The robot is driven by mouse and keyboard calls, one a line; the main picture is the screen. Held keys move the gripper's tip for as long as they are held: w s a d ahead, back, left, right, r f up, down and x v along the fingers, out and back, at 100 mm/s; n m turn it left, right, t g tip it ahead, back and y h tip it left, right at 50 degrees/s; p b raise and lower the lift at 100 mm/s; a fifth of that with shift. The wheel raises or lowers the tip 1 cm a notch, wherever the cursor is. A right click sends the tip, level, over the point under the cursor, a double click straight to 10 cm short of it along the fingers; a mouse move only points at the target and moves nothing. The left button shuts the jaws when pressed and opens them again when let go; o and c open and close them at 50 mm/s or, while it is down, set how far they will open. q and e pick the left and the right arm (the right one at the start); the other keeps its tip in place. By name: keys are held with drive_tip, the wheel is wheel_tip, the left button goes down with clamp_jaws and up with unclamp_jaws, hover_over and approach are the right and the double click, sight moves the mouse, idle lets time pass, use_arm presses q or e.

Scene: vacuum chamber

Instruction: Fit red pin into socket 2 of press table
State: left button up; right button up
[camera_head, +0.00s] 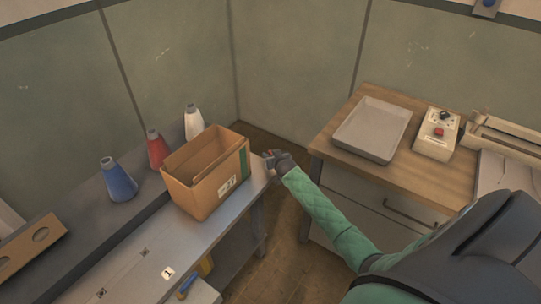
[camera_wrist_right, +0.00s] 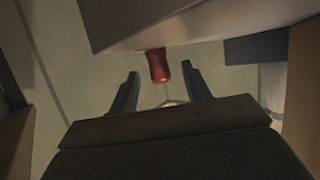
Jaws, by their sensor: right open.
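The red pin (camera_wrist_right: 159,65) shows in the right wrist view as a small rounded red piece at the lower edge of a pale surface. My right gripper (camera_wrist_right: 161,84) is open, with one finger on each side of the pin's line; contact is not visible. In the head view the right gripper (camera_head: 270,157) is just right of the cardboard box, at the end of the grey table (camera_head: 120,272). A tag reading 1 (camera_head: 168,273) and small dark marks lie on that table. I cannot make out socket 2. My left gripper is not in view.
The cardboard box (camera_head: 206,180) stands on the grey table, before blue (camera_head: 118,182), red (camera_head: 156,150) and white (camera_head: 193,123) bottles. A wooden-topped cabinet (camera_head: 440,175) at right holds a grey tray (camera_head: 372,130) and a control box (camera_head: 437,136). Floor shows between them.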

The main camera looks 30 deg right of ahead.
drive_tip(key=shift+c, duration=0.5)
clamp_jaws()
